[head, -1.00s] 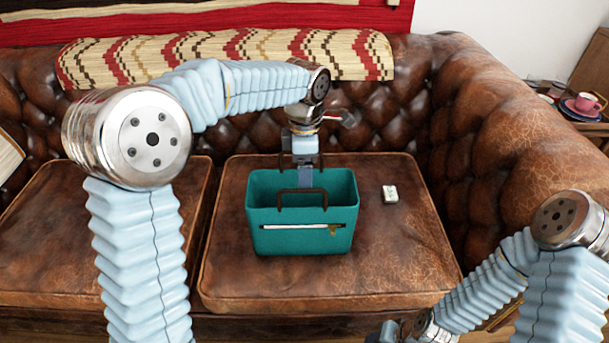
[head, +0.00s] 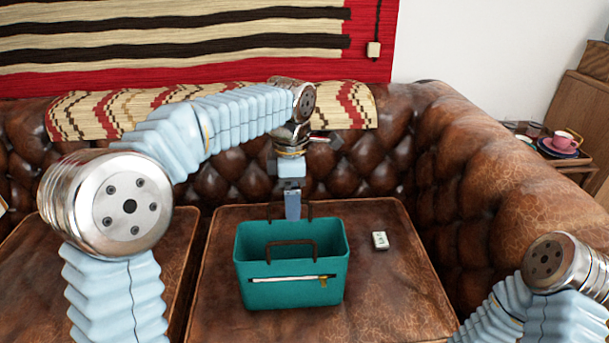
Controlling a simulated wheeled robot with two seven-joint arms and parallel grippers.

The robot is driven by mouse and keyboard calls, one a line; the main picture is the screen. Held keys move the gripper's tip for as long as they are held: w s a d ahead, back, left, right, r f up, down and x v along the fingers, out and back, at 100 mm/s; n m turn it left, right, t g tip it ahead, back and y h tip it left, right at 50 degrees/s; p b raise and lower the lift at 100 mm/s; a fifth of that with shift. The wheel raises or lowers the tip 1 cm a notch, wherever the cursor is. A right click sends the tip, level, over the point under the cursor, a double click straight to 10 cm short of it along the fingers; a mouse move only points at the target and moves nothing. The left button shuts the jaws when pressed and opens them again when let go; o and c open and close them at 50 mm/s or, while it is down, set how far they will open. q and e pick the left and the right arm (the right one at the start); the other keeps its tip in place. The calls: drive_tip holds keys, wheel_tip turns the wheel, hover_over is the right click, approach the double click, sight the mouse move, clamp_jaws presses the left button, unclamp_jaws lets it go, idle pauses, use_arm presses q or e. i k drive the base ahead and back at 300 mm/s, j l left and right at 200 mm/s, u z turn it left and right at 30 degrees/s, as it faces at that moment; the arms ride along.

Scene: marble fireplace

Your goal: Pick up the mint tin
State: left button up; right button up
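A small white box with dark marks, which looks like the mint tin (head: 380,240), lies on the brown leather seat cushion to the right of a teal bag (head: 292,292). My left gripper (head: 293,212) points down at the back rim of the bag, left of the tin and apart from it. Its fingers show edge-on, so I cannot see whether they are open or hold anything. My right gripper is outside the view; only part of my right arm shows at the lower right.
The bag stands upright with two dark handles and an open top. The sofa's backrest (head: 235,178) rises behind the cushion, and its armrest (head: 490,190) bounds the right side. A pink cup (head: 563,141) sits on a side table at the far right. The cushion around the tin is clear.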

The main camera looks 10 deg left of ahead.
sight(379, 240)
drive_tip(key=k, duration=1)
